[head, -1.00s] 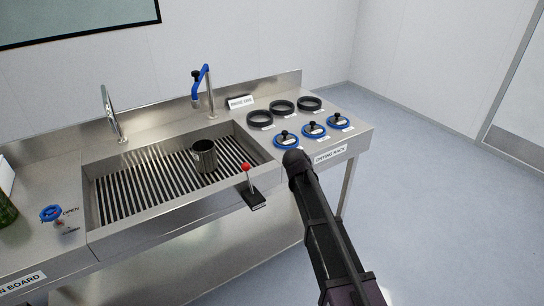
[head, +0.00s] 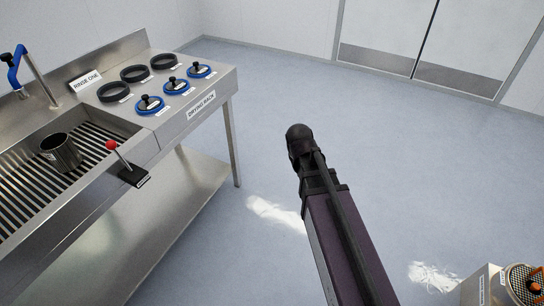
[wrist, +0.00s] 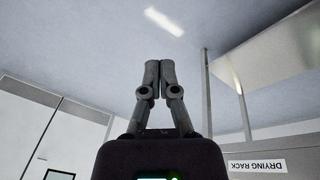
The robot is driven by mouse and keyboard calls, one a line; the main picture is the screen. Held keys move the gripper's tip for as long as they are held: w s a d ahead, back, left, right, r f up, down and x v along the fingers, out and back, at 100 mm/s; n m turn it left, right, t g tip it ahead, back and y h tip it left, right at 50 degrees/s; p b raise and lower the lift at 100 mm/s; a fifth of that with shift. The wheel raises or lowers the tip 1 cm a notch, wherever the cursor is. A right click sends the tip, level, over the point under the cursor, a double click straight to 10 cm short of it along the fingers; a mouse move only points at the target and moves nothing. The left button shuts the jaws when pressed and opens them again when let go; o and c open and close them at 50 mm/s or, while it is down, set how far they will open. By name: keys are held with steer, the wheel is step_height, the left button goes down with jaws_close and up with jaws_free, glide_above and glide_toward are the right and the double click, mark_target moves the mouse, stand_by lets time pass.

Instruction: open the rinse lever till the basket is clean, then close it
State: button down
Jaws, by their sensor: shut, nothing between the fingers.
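The rinse lever (head: 120,157), with a red knob on a thin rod and a black base plate, is on the front edge of the sink at the left of the head view. The rod leans up and to the left. The metal basket (head: 62,155), a dark cylinder, stands on the slatted sink grating (head: 22,195). Whether it is clean cannot be told. My gripper (head: 299,136) is over the open floor, right of the bench and clear of the lever. In the wrist view my gripper (wrist: 160,68) has its two fingers together with nothing between them.
A blue tap (head: 18,65) and a "RINSE ONE" sign (head: 86,80) stand behind the sink. The drying rack (head: 201,104) holds black rings and blue-rimmed lids. A metal unit with an orange-centred mesh top (head: 524,284) is at lower right. The floor (head: 400,150) between is clear.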

steer(key=s+d+f+m+g+y+b, duration=0.1)
steer(key=s+d+f+m+g, duration=0.1)
steer(key=s+d, duration=0.6)
steer(key=shift+s+f+m+b, duration=0.2)
steer(key=shift+s+m+b, duration=0.1)
steer(key=shift+s, duration=0.3)
steer(key=shift+a, duration=0.1)
